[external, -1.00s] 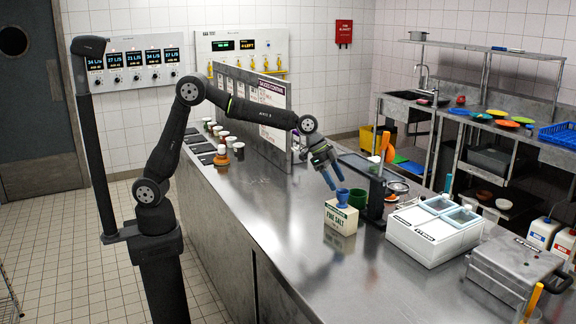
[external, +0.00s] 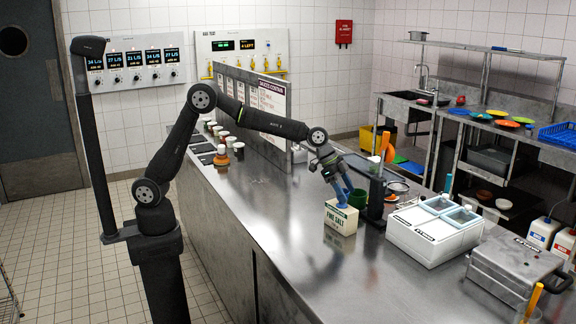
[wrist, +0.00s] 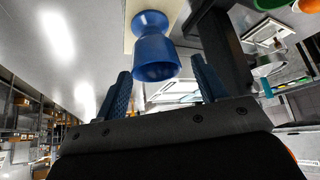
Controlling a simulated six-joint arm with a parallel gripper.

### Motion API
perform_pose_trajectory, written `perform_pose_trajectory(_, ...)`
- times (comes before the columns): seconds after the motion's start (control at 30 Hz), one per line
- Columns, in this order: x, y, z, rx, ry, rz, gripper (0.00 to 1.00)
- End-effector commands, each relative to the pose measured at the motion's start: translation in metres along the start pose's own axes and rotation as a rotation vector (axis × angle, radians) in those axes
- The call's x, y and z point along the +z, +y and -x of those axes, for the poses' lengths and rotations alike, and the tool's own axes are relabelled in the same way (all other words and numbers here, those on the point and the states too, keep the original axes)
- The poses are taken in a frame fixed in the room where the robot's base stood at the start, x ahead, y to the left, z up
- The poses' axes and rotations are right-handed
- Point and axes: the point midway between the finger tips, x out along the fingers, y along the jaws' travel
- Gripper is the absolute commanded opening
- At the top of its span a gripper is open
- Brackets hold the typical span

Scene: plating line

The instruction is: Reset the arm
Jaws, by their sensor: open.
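My gripper (external: 343,194) is above the fine salt box on the steel counter, with its fingers angled down. In the wrist view, my gripper (wrist: 160,85) is open, its two blue fingers set wide apart. A blue cup-shaped piece (wrist: 160,55) shows between and beyond the fingertips, on top of the pale box. No contact with the fingers shows. In the external view the fingers partly hide the blue piece. The white fine salt box (external: 341,219) stands upright.
A white bin unit with blue lids (external: 432,238) is farther right. The counter's front left is clear.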

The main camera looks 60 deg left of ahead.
Motion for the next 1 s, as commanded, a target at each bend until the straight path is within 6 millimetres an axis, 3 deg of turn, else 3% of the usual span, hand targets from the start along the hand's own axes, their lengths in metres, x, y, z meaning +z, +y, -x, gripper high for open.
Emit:
perform_pose_trajectory(0.07, -0.009, 0.000, 0.014, -0.001, 0.000, 0.000, 0.65)
perform_pose_trajectory(0.73, -0.029, 0.117, 0.082, 0.002, -0.003, -0.002, 0.65)
perform_pose_trajectory(1.0, -0.058, 0.145, 0.047, 0.044, -0.007, -0.066, 0.65)
